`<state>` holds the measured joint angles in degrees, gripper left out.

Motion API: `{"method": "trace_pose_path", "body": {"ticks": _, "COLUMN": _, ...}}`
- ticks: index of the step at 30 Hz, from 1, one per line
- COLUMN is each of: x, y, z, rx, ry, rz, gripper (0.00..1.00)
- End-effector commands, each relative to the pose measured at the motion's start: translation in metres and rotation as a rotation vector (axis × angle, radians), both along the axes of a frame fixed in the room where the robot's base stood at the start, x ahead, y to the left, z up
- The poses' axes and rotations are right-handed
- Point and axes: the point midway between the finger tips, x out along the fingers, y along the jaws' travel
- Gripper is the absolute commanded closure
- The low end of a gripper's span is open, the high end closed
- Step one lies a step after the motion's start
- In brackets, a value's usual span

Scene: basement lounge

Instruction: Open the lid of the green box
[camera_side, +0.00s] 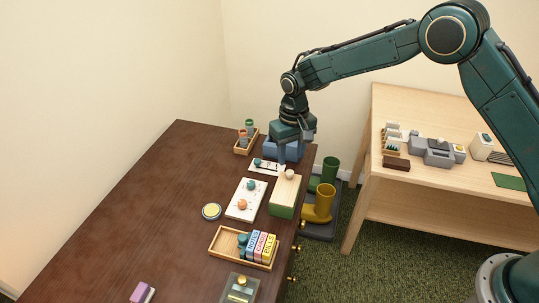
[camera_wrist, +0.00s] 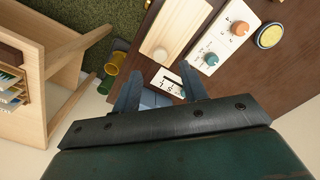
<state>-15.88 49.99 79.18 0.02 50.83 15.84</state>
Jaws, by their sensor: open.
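The green box (camera_side: 281,211) stands near the right edge of the dark table, with a pale wooden lid (camera_side: 281,188) lying shut on top. A round pale knob (camera_side: 290,174) sits near the lid's far end. In the wrist view the lid (camera_wrist: 180,25) and its knob (camera_wrist: 160,53) show beyond the fingertips; the green sides are not clearly seen there. My gripper (camera_side: 291,153) is above the table's far right corner, behind the box and apart from it. In the wrist view my gripper (camera_wrist: 160,72) is open, with nothing held between its fingers.
A blue box (camera_side: 270,149) stands below my gripper. A small white lever panel (camera_side: 265,166) and a white panel with two knobs (camera_side: 240,207) lie beside the green box. A wooden tray (camera_side: 222,248) holds books in front.

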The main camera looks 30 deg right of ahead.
Motion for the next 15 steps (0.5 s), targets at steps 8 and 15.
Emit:
{"method": "trace_pose_path", "body": {"ticks": 8, "x": 0.000, "y": 0.000, "z": -0.039, "rx": -0.001, "ry": 0.002, "rz": 0.000, "gripper": 0.57}}
{"method": "trace_pose_path", "body": {"ticks": 15, "x": 0.000, "y": 0.000, "z": -0.053, "rx": 0.000, "ry": 0.000, "rz": 0.000, "gripper": 0.57}}
